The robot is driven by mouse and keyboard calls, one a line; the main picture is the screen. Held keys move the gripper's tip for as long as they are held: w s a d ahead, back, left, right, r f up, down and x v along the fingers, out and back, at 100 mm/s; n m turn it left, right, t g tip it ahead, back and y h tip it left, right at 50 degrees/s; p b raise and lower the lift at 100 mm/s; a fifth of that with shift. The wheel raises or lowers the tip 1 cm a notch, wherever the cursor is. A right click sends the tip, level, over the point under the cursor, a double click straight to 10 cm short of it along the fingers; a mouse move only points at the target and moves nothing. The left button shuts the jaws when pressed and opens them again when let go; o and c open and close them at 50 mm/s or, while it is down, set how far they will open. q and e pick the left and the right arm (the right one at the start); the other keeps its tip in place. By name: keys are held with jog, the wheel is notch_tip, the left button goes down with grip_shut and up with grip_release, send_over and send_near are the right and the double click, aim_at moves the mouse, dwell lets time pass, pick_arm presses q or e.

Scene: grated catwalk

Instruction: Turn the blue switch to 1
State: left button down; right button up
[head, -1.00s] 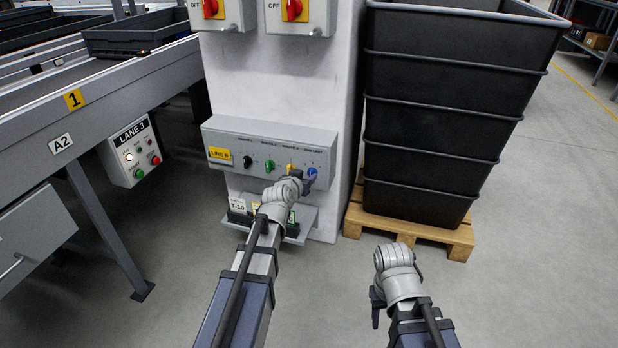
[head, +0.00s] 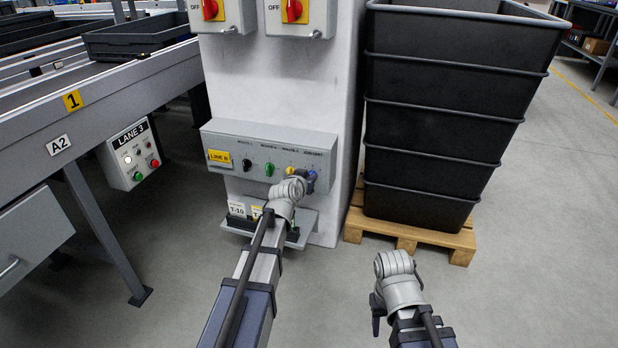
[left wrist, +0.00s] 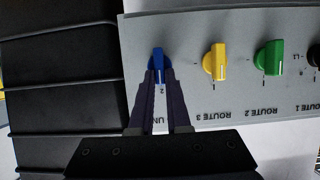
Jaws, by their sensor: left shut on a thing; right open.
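The blue switch (left wrist: 157,62) is the end knob of a row on a grey control panel (head: 225,133), at the panel's right end in the head view, where it is partly covered (head: 312,174). In the left wrist view my left gripper (left wrist: 158,76) is shut on the blue switch, its two dark fingers on either side of the knob. A "2" shows on the panel just below the knob in that view; other marks around it are hidden or too small to read. My right gripper (head: 376,312) is open and empty, low at the right in the head view.
Beside the blue switch are a yellow knob (left wrist: 215,62), a green knob (left wrist: 269,58) and a black knob (head: 247,162). Stacked black crates (head: 440,100) stand on a pallet (head: 408,232) right of the panel. A LANE 3 box (head: 130,155) is at left.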

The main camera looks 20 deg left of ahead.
pick_arm(q)
jog(key=shift+a, duration=0.1)
dwell(0.5)
jog(key=shift+a+f+n+h+b, duration=0.2)
jog(key=shift+n+h+b, duration=0.4)
jog(key=shift+n, duration=0.4)
jog(key=shift+a+f+n+h+b, duration=0.1)
jog(key=shift+a+n+h+b, duration=0.25)
jog(key=shift+n+h, duration=0.55)
jog(key=shift+a+f+n+h+b, duration=0.1)
jog(key=shift+n+h+b, duration=0.5)
jog(key=shift+n, duration=0.5)
jog(key=c, duration=0.9)
grip_release()
jog(key=shift+t, duration=0.3)
